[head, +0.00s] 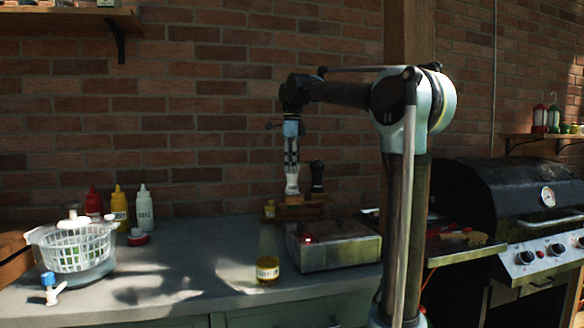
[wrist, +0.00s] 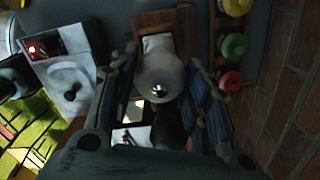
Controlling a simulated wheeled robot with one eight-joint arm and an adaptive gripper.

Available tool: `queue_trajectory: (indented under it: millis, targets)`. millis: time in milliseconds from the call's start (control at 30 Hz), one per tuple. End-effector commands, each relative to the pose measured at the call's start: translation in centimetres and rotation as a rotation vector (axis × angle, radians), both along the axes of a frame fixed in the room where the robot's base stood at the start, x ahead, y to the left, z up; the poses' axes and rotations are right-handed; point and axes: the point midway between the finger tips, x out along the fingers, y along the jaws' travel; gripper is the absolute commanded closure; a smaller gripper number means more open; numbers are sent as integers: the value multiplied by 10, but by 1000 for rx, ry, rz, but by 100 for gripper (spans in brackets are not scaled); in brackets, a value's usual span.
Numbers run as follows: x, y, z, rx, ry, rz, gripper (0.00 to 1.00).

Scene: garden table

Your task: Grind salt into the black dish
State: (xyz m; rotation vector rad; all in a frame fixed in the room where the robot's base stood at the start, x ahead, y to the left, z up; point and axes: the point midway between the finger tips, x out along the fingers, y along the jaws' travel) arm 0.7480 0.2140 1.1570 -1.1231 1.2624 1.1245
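A white grinder (head: 292,184) stands upright on a small wooden stand (head: 300,212) by the brick wall, with a black grinder (head: 317,178) beside it on the right. My gripper (head: 291,170) points straight down at the white grinder's top. In the wrist view the white grinder (wrist: 160,72), with its silver knob, lies between my fingers (wrist: 163,62); they look open, with slim gaps on both sides. I cannot pick out the dish in the head view.
A metal box (head: 335,252) with a red light stands right of the stand's front. A yellow-labelled jar (head: 267,271) is near the counter's front edge. Sauce bottles (head: 119,207) and a white basket (head: 75,248) are at left, a grill (head: 510,210) at right.

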Motion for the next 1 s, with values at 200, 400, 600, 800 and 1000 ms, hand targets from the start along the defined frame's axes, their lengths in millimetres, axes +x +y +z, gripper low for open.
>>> queue_trajectory:
  millis: [200, 400, 600, 800, 1000]
  targets:
    - [0, 0, 0, 0, 0, 15, 81]
    - [0, 0, 0, 0, 0, 88, 81]
    - [0, 0, 0, 0, 0, 234, 81]
    - [0, 0, 0, 0, 0, 421, 81]
    - [0, 0, 0, 1, 0, 612, 81]
